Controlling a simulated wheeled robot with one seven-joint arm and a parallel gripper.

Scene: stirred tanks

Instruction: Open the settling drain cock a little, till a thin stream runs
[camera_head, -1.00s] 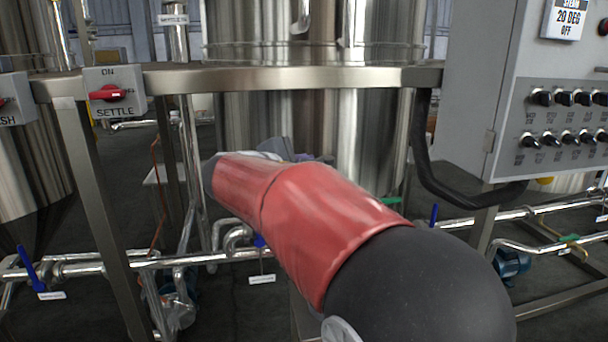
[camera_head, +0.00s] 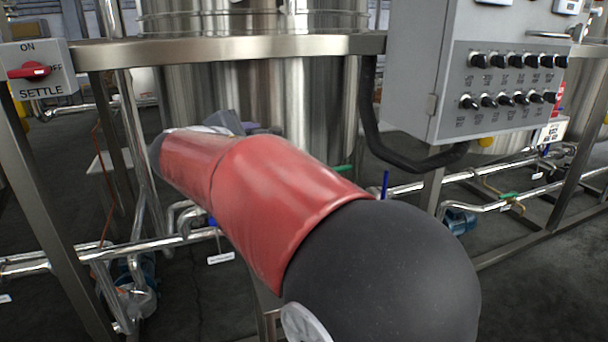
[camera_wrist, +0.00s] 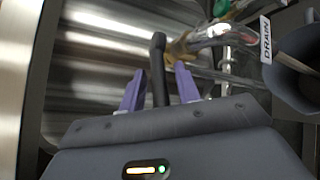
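In the wrist view, a black lever (camera_wrist: 159,68) stands upright between the two purple fingers of my gripper (camera_wrist: 160,82). The fingers are apart, with a narrow gap visible on each side of the lever. The lever's upper end is by a brass valve body (camera_wrist: 179,48). A tag reading DRAIN (camera_wrist: 266,40) hangs to the right of it. No stream of liquid can be made out.
A grey cup-like vessel (camera_wrist: 296,85) is at the right in the wrist view, with a green handle (camera_wrist: 222,8) at the top. In the head view are a SETTLE switch box (camera_head: 40,70), a steel frame rail (camera_head: 230,47), a control panel (camera_head: 415,70) and low pipes.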

